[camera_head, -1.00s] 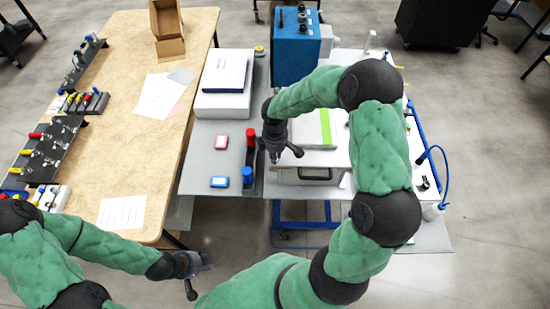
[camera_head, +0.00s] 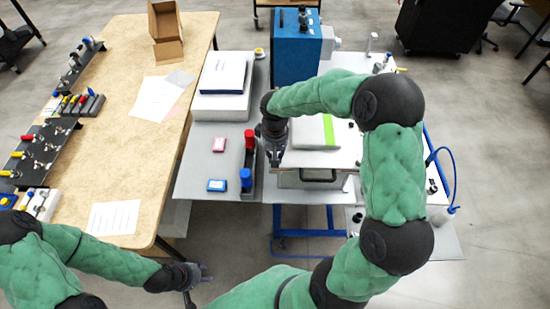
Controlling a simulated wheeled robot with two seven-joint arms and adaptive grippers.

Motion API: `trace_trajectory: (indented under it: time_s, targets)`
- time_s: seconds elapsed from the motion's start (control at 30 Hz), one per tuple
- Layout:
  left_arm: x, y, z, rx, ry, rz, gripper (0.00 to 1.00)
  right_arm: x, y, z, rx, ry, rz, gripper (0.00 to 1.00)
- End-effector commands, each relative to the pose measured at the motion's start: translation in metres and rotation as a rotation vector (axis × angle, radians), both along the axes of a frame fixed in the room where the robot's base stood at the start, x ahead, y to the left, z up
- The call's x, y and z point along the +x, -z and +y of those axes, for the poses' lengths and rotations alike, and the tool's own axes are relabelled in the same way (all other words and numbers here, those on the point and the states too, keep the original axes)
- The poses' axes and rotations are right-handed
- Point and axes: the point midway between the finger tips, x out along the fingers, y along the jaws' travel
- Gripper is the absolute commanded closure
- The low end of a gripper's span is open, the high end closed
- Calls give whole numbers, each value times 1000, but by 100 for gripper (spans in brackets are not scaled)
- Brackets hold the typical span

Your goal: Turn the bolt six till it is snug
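Bolt six cannot be made out; no numbered bolt is legible. My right gripper (camera_head: 275,160) points down at the left edge of the white-topped bench unit, just right of the red and blue cylinders. Its fingers are small and dark, and I cannot tell whether they are open or shut or touch anything. The forearm hides part of the unit behind it. My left gripper (camera_head: 206,272) is low in the view, over the floor in front of the wooden table. Its fingertips look apart with nothing between them.
A blue box (camera_head: 296,55) stands behind. A white case (camera_head: 221,104) lies back left. The wooden table (camera_head: 125,165) holds papers and tool racks.

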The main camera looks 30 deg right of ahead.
Motion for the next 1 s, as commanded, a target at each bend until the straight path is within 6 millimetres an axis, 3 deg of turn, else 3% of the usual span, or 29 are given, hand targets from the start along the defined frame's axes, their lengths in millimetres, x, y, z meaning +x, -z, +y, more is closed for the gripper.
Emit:
trace_trajectory:
  time_s: [1.0]
  targets:
    - [0,45,0,0,0,0,60,3,-2,-1,1,966,-10,100]
